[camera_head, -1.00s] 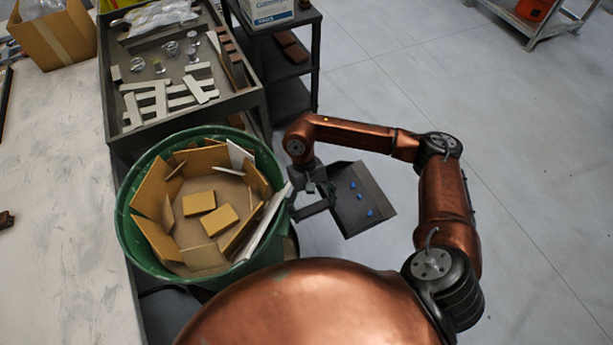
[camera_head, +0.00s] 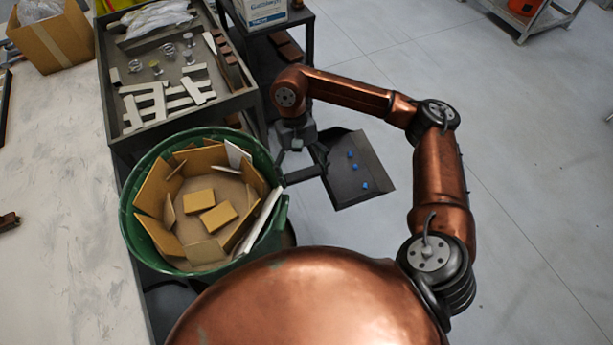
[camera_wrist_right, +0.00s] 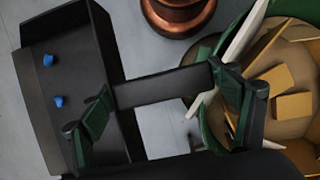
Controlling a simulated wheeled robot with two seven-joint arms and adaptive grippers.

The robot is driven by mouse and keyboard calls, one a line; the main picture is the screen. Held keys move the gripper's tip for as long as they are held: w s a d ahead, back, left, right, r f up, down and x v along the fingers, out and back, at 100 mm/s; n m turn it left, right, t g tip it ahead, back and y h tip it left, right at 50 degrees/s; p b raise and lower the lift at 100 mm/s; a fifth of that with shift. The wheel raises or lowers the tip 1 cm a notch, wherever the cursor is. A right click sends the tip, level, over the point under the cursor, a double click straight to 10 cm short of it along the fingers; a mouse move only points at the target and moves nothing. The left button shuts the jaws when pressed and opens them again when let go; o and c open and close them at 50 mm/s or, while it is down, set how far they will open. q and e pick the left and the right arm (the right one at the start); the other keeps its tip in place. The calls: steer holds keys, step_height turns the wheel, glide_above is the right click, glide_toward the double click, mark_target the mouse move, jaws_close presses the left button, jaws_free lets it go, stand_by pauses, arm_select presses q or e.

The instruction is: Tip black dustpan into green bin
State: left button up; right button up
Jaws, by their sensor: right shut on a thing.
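The black dustpan (camera_head: 374,151) is in my right gripper (camera_head: 302,160), just right of the green bin in the head view. Several small blue bits lie on its pan, which looks roughly level. The right wrist view also shows the dustpan (camera_wrist_right: 70,75), its handle running between the fingers of my right gripper (camera_wrist_right: 165,112). The green bin (camera_head: 137,232) is open and holds tan cardboard pieces and white strips. The handle end is close to the bin rim in the head view; I cannot tell whether they touch. My left gripper is out of view.
A dark cart (camera_head: 115,75) with white pieces and small jars stands behind the bin. A dark shelf unit (camera_head: 311,50) with a box stands beside it. A pale table (camera_head: 55,200) runs along the left. Open grey floor (camera_head: 540,150) lies to the right.

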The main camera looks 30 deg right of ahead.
steer(key=w+a+f+m+t+y+b, duration=0.1)
steer(key=w+a+f+m+t, duration=0.15)
steer(key=w+m, duration=0.8)
steer(key=w+a+f+m+t+y, duration=0.1)
steer(key=w+a+f+m+t, duration=0.15)
steer(key=w+m, duration=0.75)
steer(key=w+a+f+m+t+y+b, duration=0.1)
steer(key=w+a+m+t, duration=0.15)
steer(key=w+m, duration=0.8)
steer(key=s+a+r+n+t+h+p, duration=0.2)
steer(key=s+a+r+t+h, duration=0.1)
steer(key=a+r, duration=0.5)
steer(key=s+a+r+n+t+h+p, duration=0.2)
steer(key=s+a+r+n+t+h, duration=0.1)
steer(key=s+a+r+h, duration=0.3)
steer(key=shift+a+r+t+h+p, duration=0.3)
steer(key=shift+a+r+t+h, duration=0.45)
steer(key=shift+a+r+h, duration=0.85)
